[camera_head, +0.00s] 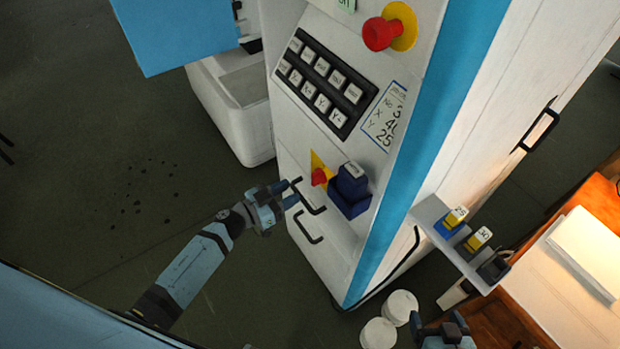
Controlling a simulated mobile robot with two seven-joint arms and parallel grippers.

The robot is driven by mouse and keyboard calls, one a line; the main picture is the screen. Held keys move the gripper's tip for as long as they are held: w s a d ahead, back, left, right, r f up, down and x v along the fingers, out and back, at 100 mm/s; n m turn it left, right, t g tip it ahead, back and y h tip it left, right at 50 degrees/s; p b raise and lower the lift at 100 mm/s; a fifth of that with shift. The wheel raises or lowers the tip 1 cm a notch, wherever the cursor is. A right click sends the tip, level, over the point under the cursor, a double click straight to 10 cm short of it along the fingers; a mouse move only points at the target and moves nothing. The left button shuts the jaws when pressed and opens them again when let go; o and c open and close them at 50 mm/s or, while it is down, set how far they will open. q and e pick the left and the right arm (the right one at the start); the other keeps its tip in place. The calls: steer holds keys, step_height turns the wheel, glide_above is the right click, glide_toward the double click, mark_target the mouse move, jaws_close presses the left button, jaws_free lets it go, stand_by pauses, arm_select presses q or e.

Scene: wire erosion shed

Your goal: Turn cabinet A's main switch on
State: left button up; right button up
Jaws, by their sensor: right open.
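A white cabinet with a blue edge stripe (417,150) stands in the middle of the camera_head view; I cannot read a letter A on it. Low on its sloping front is a small red knob (319,177) on a yellow plate, which looks like the main switch; its setting is too small to tell. My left gripper (286,194) is just left of and below the knob, near the black handles, with its fingers apart and empty. Whether it touches a handle is unclear. My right gripper (438,322) is open at the bottom edge, partly cut off, well away from the knob.
A dark blue box (349,191) sits right of the knob. Above are a black keypad (322,80) and a red mushroom button (380,34). A grey shelf (436,215) with small blocks juts out at right, above white round tubs (379,333).

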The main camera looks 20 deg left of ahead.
mark_target(312, 180)
arm_select(q)
steer(key=x, duration=0.7)
jaws_close()
